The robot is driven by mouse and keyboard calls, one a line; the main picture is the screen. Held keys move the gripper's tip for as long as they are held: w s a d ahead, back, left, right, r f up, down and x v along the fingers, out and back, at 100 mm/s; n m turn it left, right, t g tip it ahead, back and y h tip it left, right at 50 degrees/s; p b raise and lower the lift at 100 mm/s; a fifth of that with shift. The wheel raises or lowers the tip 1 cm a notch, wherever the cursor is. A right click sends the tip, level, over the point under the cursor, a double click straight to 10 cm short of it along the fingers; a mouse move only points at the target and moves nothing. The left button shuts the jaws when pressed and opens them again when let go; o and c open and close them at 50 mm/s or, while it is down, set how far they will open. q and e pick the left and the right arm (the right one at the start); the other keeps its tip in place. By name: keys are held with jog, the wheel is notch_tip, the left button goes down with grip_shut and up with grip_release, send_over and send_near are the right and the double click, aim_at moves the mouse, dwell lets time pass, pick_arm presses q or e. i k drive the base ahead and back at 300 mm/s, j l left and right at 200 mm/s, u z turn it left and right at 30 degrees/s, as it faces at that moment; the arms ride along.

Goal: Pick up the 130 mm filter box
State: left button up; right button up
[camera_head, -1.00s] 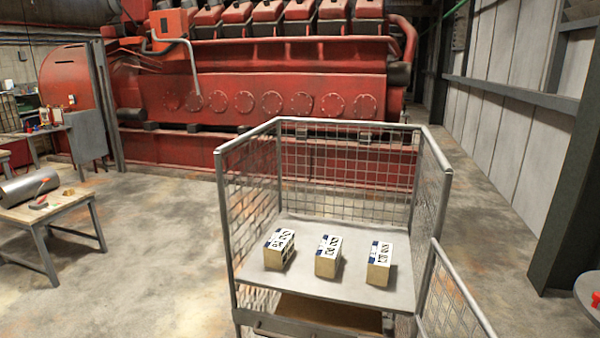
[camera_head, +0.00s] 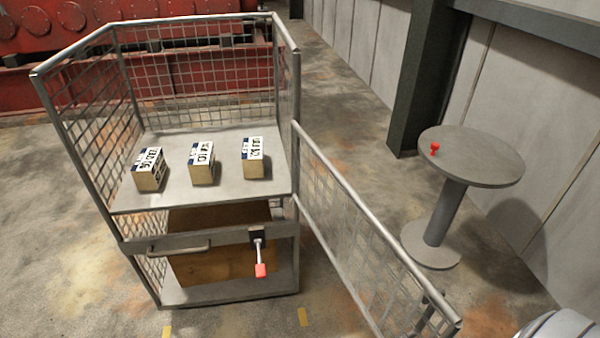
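Three small filter boxes stand in a row on the grey shelf (camera_head: 225,192) of a wire mesh cage cart: a left box (camera_head: 149,170), a middle box (camera_head: 201,164) and a right box (camera_head: 254,158). Each is tan with a white label, dark print and a blue patch. The print is too small and skewed to read surely, so I cannot tell which is the 130 mm box. The boxes stand apart from each other.
The cart's mesh gate (camera_head: 355,225) stands swung open to the right. A latch with a red handle (camera_head: 260,265) hangs on the front bar. A large brown box (camera_head: 215,262) sits on the lower deck. A round table (camera_head: 470,157) holds a small red object (camera_head: 435,148).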

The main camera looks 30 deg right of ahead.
aim_at(201, 164)
jog(key=l+u, duration=0.15)
jog(key=l, duration=0.6)
jog(key=k+l+u, duration=0.15)
jog(key=l, duration=0.6)
jog(key=l+u, duration=0.15)
jog(key=l, duration=0.6)
jog(key=i+j+z, duration=0.2)
jog(key=j+z, duration=0.3)
jog(key=j, duration=1)
jog(key=j+z, duration=0.5)
jog(key=j, duration=1)
